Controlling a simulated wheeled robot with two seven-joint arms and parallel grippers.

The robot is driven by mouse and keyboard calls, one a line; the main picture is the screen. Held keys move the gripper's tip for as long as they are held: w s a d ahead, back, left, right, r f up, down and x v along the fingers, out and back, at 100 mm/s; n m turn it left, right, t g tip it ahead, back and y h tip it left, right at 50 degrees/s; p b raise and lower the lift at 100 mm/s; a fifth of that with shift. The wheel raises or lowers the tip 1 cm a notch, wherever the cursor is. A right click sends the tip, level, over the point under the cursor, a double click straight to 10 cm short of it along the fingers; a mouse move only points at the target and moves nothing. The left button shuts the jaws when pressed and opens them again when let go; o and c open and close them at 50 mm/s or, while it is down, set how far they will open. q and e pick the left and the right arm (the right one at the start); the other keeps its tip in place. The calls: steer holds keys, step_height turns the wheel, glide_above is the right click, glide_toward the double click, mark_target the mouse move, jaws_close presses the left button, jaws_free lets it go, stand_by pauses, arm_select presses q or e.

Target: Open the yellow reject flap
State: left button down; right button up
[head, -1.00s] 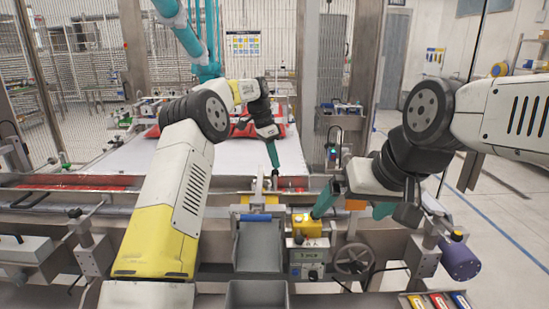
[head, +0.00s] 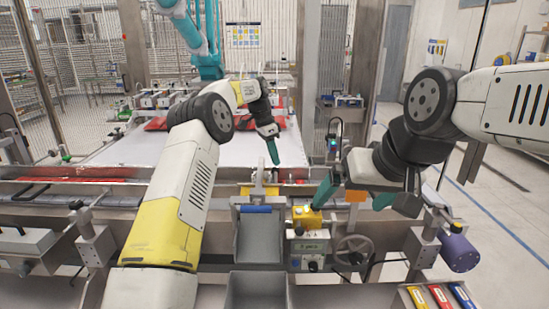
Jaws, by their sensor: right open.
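The yellow reject flap (head: 258,191) appears to be the yellow piece at the top of the grey chute (head: 259,238), above a blue bar (head: 256,209). It looks upright, but its exact position is hard to tell. My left gripper (head: 273,153) points down above and behind it, apart from it; its teal fingers overlap in view, so their gap is hidden. My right gripper (head: 353,196) is open and empty, its teal fingers spread wide. Its left finger is close to the yellow button box (head: 305,220), right of the chute; I cannot tell whether they touch.
A grey bin (head: 256,290) stands below the chute. Red packs (head: 155,124) lie at the far end of the white belt (head: 145,152). A teal machine arm (head: 207,62) hangs behind.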

arm_select(q)
steer(key=shift+s+f, duration=0.1)
steer(key=shift+f, duration=0.3)
steer(key=v, duration=0.8)
steer(key=shift+r, duration=0.25)
